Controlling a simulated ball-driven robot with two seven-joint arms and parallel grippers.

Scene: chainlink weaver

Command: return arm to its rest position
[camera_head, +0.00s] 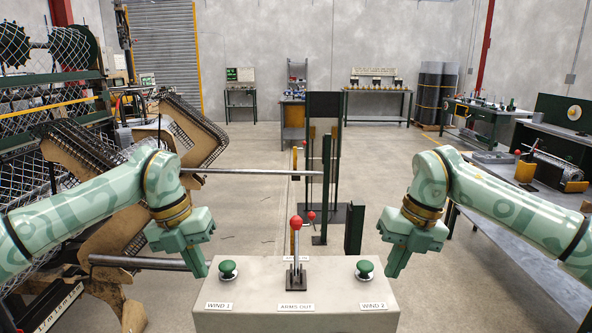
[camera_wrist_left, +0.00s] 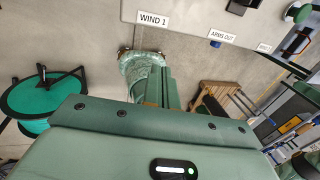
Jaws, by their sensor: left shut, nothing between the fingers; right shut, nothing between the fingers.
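My left gripper (camera_head: 201,267) hangs over the left end of the grey console, fingers pointing down and shut on nothing, just left of the green WIND 1 button (camera_head: 228,268). In the left wrist view its green body fills the lower part and the WIND 1 label (camera_wrist_left: 154,20) shows above. My right gripper (camera_head: 393,268) hangs with shut, empty fingers just right of the green WIND 2 button (camera_head: 364,268). A red-knobbed lever (camera_head: 296,224) stands upright behind the ARMS OUT label (camera_head: 296,307), between the buttons. Neither gripper visibly holds anything.
The grey console (camera_head: 260,290) lies in front between my arms. A machine with brown plates and long bars (camera_head: 255,172) stands at the left, one bar reaching behind the console. A long workbench (camera_head: 525,245) runs along the right. Open concrete floor lies beyond.

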